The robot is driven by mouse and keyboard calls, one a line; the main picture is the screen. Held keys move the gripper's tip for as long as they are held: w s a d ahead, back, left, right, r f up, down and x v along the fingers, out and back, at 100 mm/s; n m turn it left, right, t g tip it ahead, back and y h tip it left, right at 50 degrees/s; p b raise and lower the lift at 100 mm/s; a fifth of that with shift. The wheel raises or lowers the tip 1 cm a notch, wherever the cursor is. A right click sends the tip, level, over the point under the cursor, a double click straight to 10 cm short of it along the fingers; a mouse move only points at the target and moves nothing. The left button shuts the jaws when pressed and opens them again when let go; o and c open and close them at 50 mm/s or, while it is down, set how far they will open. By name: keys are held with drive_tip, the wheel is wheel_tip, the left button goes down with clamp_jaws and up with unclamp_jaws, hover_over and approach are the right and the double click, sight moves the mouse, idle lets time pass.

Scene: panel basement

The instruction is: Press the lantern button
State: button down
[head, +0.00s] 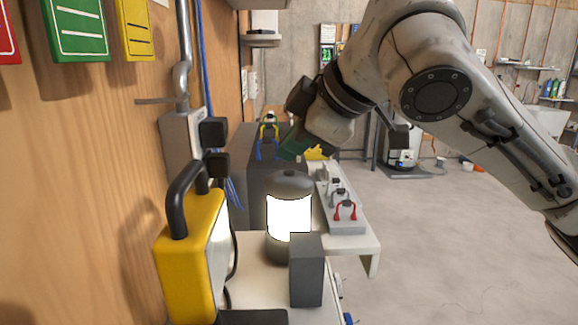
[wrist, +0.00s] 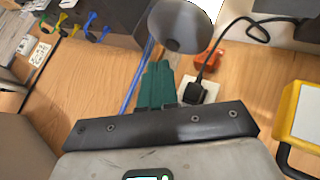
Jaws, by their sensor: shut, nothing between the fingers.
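The lantern has a dark domed cap and a glowing white body (head: 289,216). It stands upright on the near table in the head view. In the wrist view its dark cap (wrist: 180,22) shows at the top, with a small dark spot on it that may be the button. My gripper (head: 291,147) is above and just behind the lantern cap in the head view. In the wrist view its green fingers (wrist: 157,82) are together and empty, pointing toward the cap. A gap shows between fingertips and cap; I cannot judge its depth.
A yellow work lamp (head: 192,255) stands left of the lantern, and a grey box (head: 307,272) in front of it. A side bench (head: 355,245) holds a strip with red and grey loops. A wooden wall panel (head: 100,170) bounds the left. Open floor (head: 450,240) lies right.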

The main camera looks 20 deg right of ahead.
wheel_tip(320, 180, up, 5)
drive_tip(key=p, duration=0.4)
drive_tip(key=shift+p, duration=0.3)
idle(0.7)
